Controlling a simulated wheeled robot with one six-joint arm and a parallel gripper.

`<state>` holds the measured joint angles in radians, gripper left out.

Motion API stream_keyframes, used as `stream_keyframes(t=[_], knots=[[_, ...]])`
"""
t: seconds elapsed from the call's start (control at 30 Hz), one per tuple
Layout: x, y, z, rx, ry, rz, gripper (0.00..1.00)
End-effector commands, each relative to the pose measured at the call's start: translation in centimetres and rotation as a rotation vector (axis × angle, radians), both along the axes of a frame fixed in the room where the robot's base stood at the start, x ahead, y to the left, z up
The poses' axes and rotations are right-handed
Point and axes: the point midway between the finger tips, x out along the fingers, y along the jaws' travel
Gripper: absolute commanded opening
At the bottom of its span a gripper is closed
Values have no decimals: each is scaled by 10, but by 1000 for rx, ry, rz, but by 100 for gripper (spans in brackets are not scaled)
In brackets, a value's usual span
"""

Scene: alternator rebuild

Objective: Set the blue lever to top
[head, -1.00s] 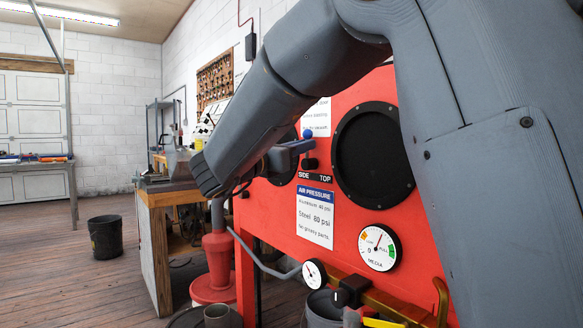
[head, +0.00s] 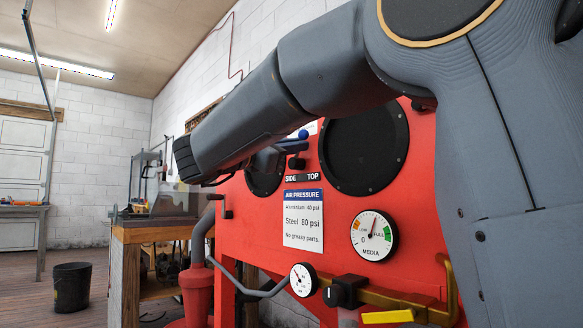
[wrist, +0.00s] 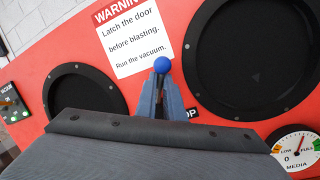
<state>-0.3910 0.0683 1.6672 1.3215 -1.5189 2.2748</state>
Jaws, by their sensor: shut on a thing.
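The blue lever has a round blue knob (head: 303,134) and a dark mount (head: 297,163) on the red cabinet's face. It stands close to upright, its knob slightly right of the mount, above the SIDE and TOP label (head: 302,177). My gripper (head: 284,147) reaches it from the left and is shut on the lever just below the knob. In the wrist view the knob (wrist: 162,65) sticks out past the fingertips (wrist: 161,88). The lever's shaft is mostly hidden between the fingers there, and the label is largely covered.
The red cabinet (head: 340,225) has two black round ports (head: 365,150), an air pressure sign (head: 303,220), a media gauge (head: 374,236) and a smaller gauge (head: 303,280). A workbench (head: 150,228) stands left, with a black bucket (head: 72,286) on the open floor beyond.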

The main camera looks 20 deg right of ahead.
Motion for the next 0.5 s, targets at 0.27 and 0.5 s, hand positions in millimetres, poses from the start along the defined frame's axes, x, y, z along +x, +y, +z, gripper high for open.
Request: stream_keyframes(t=[0.27,0.5], knots=[[-7,-3,0,39,-115,-4,0],[-10,-5,0,62,-168,-6,0]])
